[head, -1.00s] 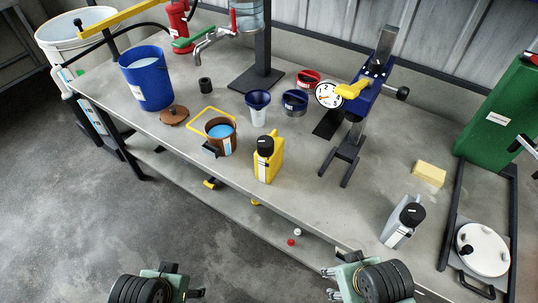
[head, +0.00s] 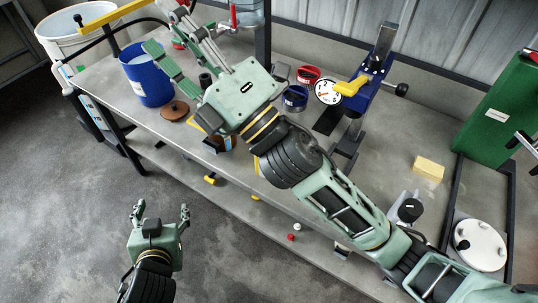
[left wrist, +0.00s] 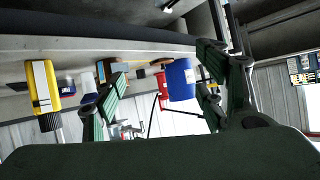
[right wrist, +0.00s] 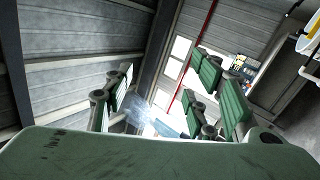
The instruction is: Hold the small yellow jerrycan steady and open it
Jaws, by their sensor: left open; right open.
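The small yellow jerrycan (left wrist: 42,84) with its black cap (left wrist: 50,122) shows upside down at the left of the left wrist view. In the head view my right arm covers nearly all of it. My left gripper (head: 162,210) is open and empty, in front of the bench at the lower left, well apart from the jerrycan. My right gripper (head: 167,30) is open and empty. It is reached across above the bench to the upper left, past the jerrycan.
A blue bucket (head: 147,78) stands at the bench's left end, near a brown lid (head: 174,111). A blue press with a gauge (head: 329,92) stands behind.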

